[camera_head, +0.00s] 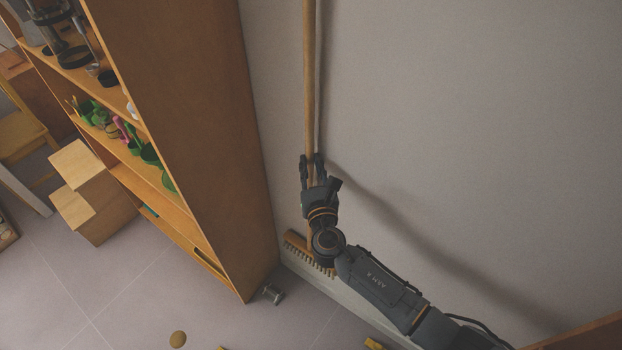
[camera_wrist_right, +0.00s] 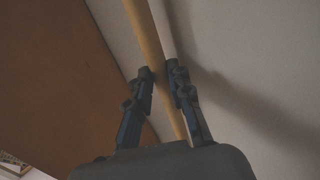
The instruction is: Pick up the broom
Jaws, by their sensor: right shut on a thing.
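The broom (camera_head: 308,80) stands upright against the grey wall, with a long wooden handle and a wooden, bristled head (camera_head: 296,242) at the floor near the shelf. My right gripper (camera_head: 312,158) is shut on the lower part of the handle, one finger on each side. In the right wrist view the handle (camera_wrist_right: 145,38) passes between the two fingers (camera_wrist_right: 160,78). My wrist and arm hide part of the handle and of the broom head. My left gripper is not in view.
Wooden steps (camera_head: 92,195) and a chair (camera_head: 20,135) are further left. A small grey object (camera_head: 272,294), a round ball (camera_head: 178,339) and a yellow piece (camera_head: 373,344) lie on the floor.

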